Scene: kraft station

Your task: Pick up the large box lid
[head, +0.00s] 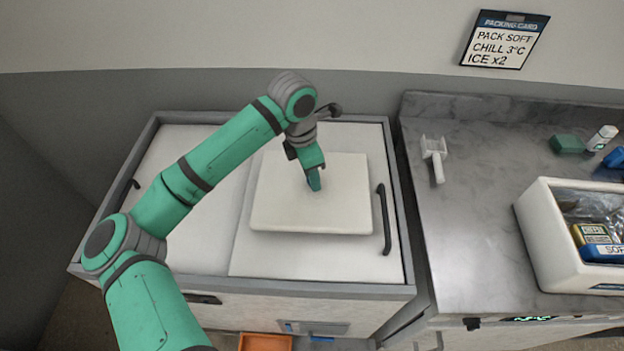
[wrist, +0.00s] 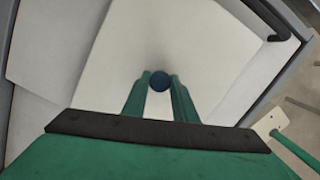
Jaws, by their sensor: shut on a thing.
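The large box lid (head: 345,205) is a white, rounded square slab. In the head view it lies over the right part of the white-topped cabinet; I cannot tell whether it touches the top or is slightly above it. My gripper (head: 314,183) points down at the middle of the lid. In the wrist view the lid (wrist: 195,60) fills the centre, and my gripper's two green fingers (wrist: 158,85) are closed on a small round dark knob (wrist: 159,81) on the lid.
The cabinet top (head: 205,240) has black handles, one (head: 384,220) right of the lid. On the grey counter (head: 470,220) at the right stand a white box (head: 550,235) holding packages, a white scoop-like tool (head: 436,160) and a green block (head: 567,144). A packing card (head: 505,40) hangs on the wall.

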